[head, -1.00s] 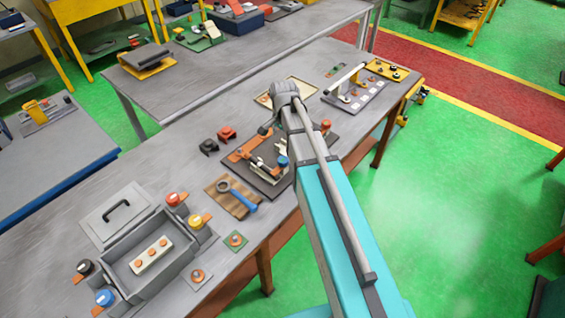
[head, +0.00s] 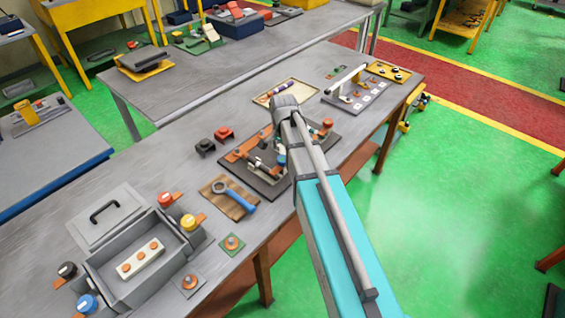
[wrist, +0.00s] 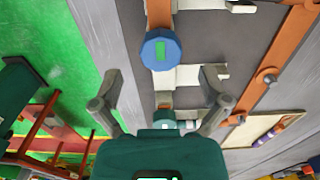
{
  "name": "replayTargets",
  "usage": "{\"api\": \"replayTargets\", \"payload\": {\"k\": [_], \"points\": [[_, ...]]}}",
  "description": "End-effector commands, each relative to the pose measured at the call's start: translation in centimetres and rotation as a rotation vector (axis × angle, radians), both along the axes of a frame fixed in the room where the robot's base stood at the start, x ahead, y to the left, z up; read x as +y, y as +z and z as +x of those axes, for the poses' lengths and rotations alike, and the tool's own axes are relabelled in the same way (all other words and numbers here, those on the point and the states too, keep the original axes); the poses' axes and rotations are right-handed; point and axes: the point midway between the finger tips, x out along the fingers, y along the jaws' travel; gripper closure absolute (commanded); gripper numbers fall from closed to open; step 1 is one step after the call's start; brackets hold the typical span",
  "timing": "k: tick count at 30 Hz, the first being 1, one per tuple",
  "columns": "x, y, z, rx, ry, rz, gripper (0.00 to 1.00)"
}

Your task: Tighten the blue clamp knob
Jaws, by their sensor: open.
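The blue clamp knob (wrist: 161,48) shows as a faceted blue disc with a green mark in the upper middle of the wrist view. It sits at the end of an orange bar (wrist: 159,14) over the dark fixture plate (wrist: 213,42). My gripper (wrist: 161,83) is open, its two grey fingers apart and nothing held between them. The knob lies beyond the fingertips in the picture, roughly centred between them; no contact shows. In the head view my arm reaches over the fixture plate (head: 262,185) and partly hides the fixture and the gripper.
A red knob (head: 327,123) stands at the plate's right. A blue-handled wrench (head: 236,197) lies on a brown board to the left. A grey box (head: 130,262) with several coloured knobs stands at the front left. A framed tray (head: 264,97) lies behind.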

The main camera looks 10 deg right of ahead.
Motion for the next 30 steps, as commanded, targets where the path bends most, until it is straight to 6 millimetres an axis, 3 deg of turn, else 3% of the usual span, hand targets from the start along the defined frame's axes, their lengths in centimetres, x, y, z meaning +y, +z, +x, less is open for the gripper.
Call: {"api": "replayTargets", "payload": {"k": [3,12,27,30], "points": [[0.0,-1.3,0.0,0.000,0.000,0.000,0.05],[0.0,-2.9,0.0,0.000,0.001,0.000,0.05],[0.1,-3.2,0.0,0.000,0.001,0.000,0.05],[0.1,-3.2,0.0,0.000,0.001,0.000,0.23]]}}
